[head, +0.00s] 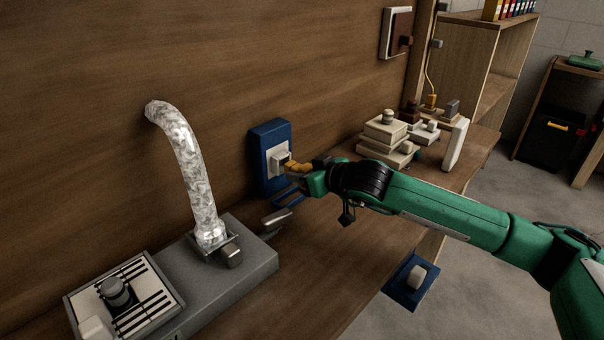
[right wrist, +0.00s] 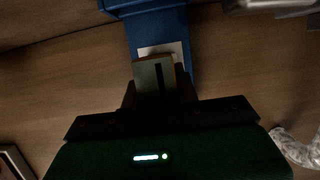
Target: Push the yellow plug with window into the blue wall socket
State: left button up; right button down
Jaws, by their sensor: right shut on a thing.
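The blue wall socket (head: 261,150) is fixed to the wooden wall, with a pale square face (head: 278,158) on its front. It also shows at the top of the right wrist view (right wrist: 152,22). My right gripper (head: 298,170) is shut at the socket's front, its arm coming from the right. Between its fingers in the right wrist view is a pale block with a dark slot (right wrist: 152,74), in line with the socket's pale face. The gripper hides how far the plug sits in the socket. My left gripper is not in view.
A grey unit (head: 255,262) with a silver flexible duct (head: 188,165) stands at left. Stacked cream blocks (head: 385,135) stand right of the socket on the wooden bench. A blue plate with a pale knob (head: 402,291) is low at the front.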

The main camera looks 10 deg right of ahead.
jog(key=shift+w+a+b, duration=0.35)
jog(key=shift+w+a, duration=0.05)
jog(key=shift+w, duration=0.2)
jog(key=shift+w+a+b, duration=0.3)
jog(key=shift+w+a, duration=0.1)
jog(key=shift+w, duration=0.2)
jog(key=c, duration=1)
grip_release()
jog(key=shift+o, duration=0.2)
jog(key=v, duration=1.4)
jog(key=shift+b, duration=0.4)
